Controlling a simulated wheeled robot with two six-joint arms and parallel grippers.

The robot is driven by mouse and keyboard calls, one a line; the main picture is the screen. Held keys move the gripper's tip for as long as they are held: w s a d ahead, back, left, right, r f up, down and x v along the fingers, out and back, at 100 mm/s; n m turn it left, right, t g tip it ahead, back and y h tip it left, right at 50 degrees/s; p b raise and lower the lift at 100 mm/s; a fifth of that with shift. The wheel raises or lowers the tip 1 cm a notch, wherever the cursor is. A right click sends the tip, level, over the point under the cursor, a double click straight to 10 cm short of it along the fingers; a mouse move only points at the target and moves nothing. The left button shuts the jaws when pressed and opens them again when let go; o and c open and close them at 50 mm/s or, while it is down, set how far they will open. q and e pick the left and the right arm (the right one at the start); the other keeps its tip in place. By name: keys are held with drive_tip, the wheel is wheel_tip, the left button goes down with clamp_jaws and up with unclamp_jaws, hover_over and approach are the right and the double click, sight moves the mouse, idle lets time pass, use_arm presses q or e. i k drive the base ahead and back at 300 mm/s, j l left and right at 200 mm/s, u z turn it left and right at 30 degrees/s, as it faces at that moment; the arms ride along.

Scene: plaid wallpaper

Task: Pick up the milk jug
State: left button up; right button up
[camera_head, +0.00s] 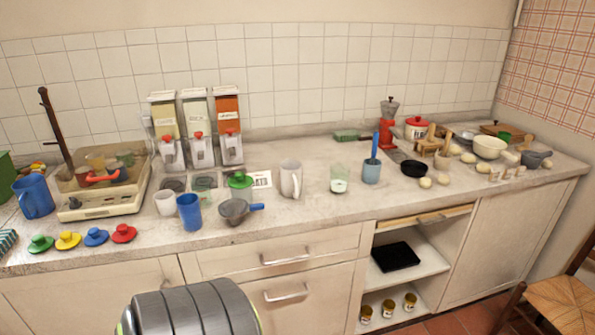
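A pale grey-white jug (291,180) stands upright near the middle of the counter (320,212), with its handle towards the front right. It looks like the milk jug, and its contents are hidden. A clear glass vessel (339,179) with white at its bottom stands just right of it. A larger blue jug (35,195) stands at the far left. A grey ribbed part of my own body shows at the bottom edge. Neither of my grippers is in view.
A blue cup (190,211) and a grey pan with a blue handle (235,210) stand left of the jug. Three dispensers (198,135) stand behind. A blue-grey pot (371,171) with a blue utensil is farther right. The counter directly before the jug is clear. A wooden chair (560,300) is at lower right.

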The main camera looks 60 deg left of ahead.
sight(293, 183)
drive_tip(key=u, duration=1.7)
